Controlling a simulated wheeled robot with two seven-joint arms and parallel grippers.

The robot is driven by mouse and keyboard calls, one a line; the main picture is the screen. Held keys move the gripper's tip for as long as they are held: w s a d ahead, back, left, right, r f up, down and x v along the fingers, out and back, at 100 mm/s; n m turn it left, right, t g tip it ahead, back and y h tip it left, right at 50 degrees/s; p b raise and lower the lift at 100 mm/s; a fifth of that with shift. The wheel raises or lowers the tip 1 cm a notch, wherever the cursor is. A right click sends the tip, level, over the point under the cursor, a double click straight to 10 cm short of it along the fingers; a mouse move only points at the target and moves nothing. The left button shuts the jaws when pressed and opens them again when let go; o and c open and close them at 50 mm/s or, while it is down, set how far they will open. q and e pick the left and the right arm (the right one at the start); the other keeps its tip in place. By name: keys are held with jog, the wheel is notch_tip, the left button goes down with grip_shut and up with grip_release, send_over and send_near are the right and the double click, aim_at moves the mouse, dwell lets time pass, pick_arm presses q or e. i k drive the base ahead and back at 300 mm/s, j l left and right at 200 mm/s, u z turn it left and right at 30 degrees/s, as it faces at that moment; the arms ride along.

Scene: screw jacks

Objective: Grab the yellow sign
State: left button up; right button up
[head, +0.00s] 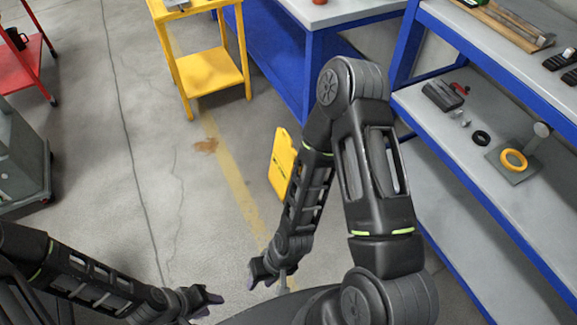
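The yellow sign (281,163) stands on the concrete floor near the middle of the head view, slightly tilted in the picture. Its right side is partly hidden behind my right arm. My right gripper (268,279) is low in the view, below and nearer than the sign, and apart from it. Its fingers point down and left; they are small and dark, so their opening is unclear. My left gripper (213,299) is at the bottom, left of my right gripper and far from the sign. Its fingertips look spread apart with nothing between them.
A yellow cart (208,72) stands behind the sign to the left. A blue workbench (283,62) is at the back. A blue-framed shelf (455,150) with tools and a yellow ring (514,159) stands at the right. Open floor (130,190) lies to the left.

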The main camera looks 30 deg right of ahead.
aim_at(284, 156)
jog(key=i+l, duration=0.2)
jog(key=i, duration=0.4)
jog(key=i+l+z, duration=0.1)
jog(key=i, duration=0.5)
jog(key=z, duration=2.35)
